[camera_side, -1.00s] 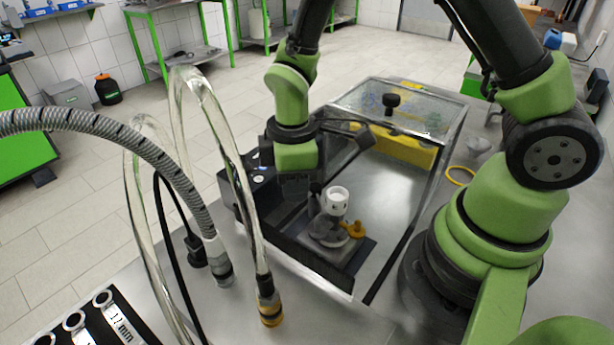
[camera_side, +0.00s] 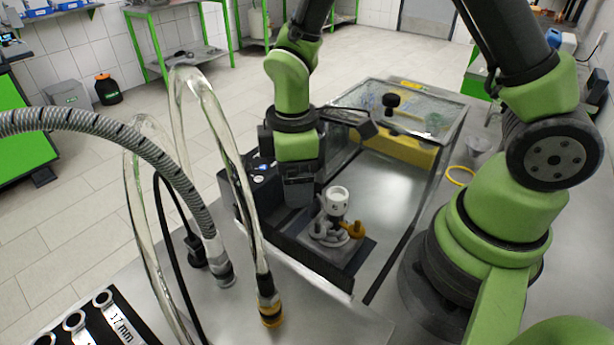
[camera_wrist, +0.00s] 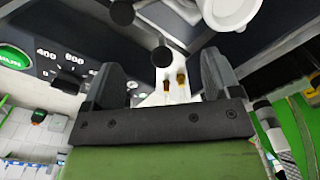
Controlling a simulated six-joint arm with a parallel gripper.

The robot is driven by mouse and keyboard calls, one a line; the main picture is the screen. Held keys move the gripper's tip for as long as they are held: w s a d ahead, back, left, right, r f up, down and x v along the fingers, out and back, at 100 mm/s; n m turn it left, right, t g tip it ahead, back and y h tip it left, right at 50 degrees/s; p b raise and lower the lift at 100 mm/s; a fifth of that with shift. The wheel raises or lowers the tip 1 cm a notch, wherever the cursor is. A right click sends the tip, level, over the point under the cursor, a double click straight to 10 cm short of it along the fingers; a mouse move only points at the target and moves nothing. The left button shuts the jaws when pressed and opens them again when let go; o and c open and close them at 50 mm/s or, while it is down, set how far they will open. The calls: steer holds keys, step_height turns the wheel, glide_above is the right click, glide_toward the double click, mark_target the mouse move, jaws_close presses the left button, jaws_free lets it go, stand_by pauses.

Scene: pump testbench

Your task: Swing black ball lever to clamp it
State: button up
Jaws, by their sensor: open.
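My gripper (camera_side: 299,192) points down beside the pump fixture, left of the white cup-shaped part (camera_side: 336,200). In the wrist view its two fingers (camera_wrist: 163,78) are wide apart with nothing held. A black ball (camera_wrist: 162,56) shows in the gap between the fingers, and a second black ball (camera_wrist: 122,12) shows higher and to the left. I cannot tell which one is on the lever. The white cup is at the top right of the wrist view (camera_wrist: 230,10). In the side view the ball lever is too small to make out.
Clear hoses (camera_side: 222,130) and a grey hose (camera_side: 150,150) stand at the left. A clear lid with a black knob (camera_side: 390,101) lies behind. The metal tray surface (camera_side: 390,190) to the right is bare.

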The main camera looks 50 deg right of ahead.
steer(key=shift+r, duration=2.2)
steer(key=shift+r, duration=0.15)
steer(key=s+d+r+m+t+y, duration=0.2)
steer(key=s+r+m+t, duration=0.5)
steer(key=s+r+m, duration=0.5)
step_height(320, 180, up, 4)
steer(key=shift+s+d+f+m, duration=0.15)
steer(key=shift+s+d+m, duration=0.2)
steer(key=shift+m, duration=0.35)
